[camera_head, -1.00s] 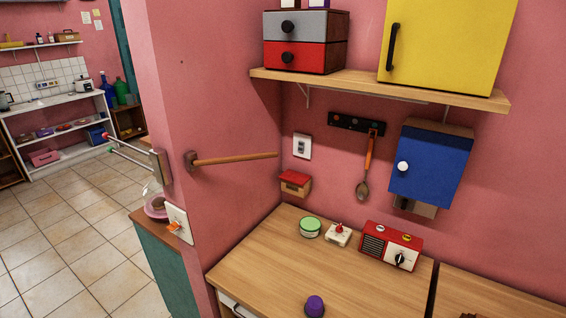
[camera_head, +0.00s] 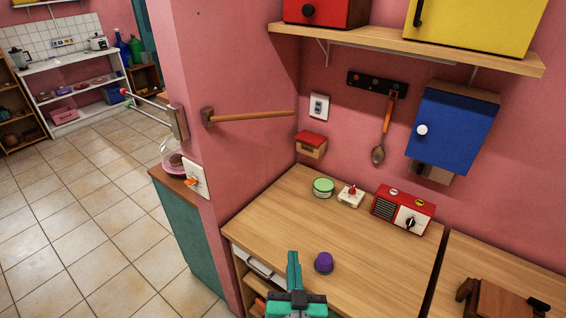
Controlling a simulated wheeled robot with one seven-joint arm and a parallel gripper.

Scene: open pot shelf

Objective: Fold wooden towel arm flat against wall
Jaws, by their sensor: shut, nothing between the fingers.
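The wooden towel arm (camera_head: 252,116) is a slim brown rod on a dark wooden bracket (camera_head: 207,117) fixed to the pink wall. It runs from the bracket to the right in the picture, its free end near the wall corner. I cannot tell how far it stands off the wall. My gripper (camera_head: 293,256) is teal with a dark base, low in the view over the wooden counter. Its fingers are shut and empty, well below the towel arm and not touching it.
The counter (camera_head: 270,222) holds a purple knob-like object (camera_head: 323,262), a green-lidded tin (camera_head: 323,186) and a red radio (camera_head: 403,209). A shelf (camera_head: 420,46) juts out above. Two metal rods (camera_head: 146,104) project from the pillar's left side. A blue cabinet (camera_head: 452,130) hangs at right.

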